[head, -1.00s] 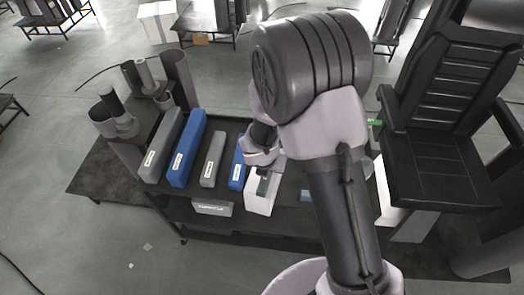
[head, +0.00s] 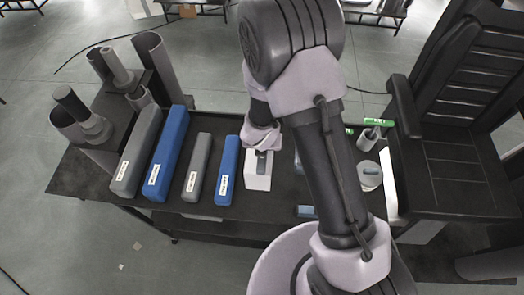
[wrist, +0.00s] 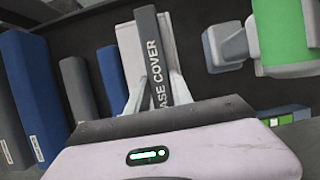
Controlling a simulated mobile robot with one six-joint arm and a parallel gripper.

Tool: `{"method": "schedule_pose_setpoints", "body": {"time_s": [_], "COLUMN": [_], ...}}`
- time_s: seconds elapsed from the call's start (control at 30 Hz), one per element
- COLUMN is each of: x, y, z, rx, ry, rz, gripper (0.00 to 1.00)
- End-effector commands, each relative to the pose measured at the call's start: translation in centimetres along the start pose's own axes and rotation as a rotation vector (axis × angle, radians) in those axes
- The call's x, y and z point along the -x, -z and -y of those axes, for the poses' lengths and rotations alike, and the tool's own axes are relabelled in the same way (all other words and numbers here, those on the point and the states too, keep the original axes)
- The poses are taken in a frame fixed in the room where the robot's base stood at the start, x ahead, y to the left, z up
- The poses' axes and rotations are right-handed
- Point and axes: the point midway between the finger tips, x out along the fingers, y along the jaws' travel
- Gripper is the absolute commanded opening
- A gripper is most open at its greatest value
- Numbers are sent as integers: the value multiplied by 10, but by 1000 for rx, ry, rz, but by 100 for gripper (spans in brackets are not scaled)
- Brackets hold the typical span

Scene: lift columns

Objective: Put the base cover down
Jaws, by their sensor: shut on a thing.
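The base cover is a white block (head: 257,181) with a dark grey bar on top. It is at the middle of the dark table, right of the small blue box. In the wrist view the bar (wrist: 149,50) reads "ASE COVER", its first letter hidden, with white sides flanking it. My gripper (head: 262,152) is above the cover and shut on its dark bar. My arm hides part of the table to the right. I cannot tell whether the cover's underside touches the tabletop.
The dark table (head: 80,174) holds grey and blue long boxes to the left, including the small blue box (head: 228,171) close beside the cover. Grey tubes (head: 158,64) stand at the back left. A white round container (head: 369,176) and a green-topped item (head: 378,122) are on the right.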

Motion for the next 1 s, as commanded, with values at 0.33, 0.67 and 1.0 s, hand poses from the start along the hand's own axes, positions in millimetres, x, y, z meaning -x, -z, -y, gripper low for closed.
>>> {"method": "schedule_pose_setpoints", "body": {"time_s": [0.33,0.67,1.0], "x": [-12,-13,9], "y": [4,5,2], "z": [0,0,-1], "rx": [-1,0,0], "ry": [-1,-1,-2], "rz": [2,1,3], "gripper": [0,49,49]}}
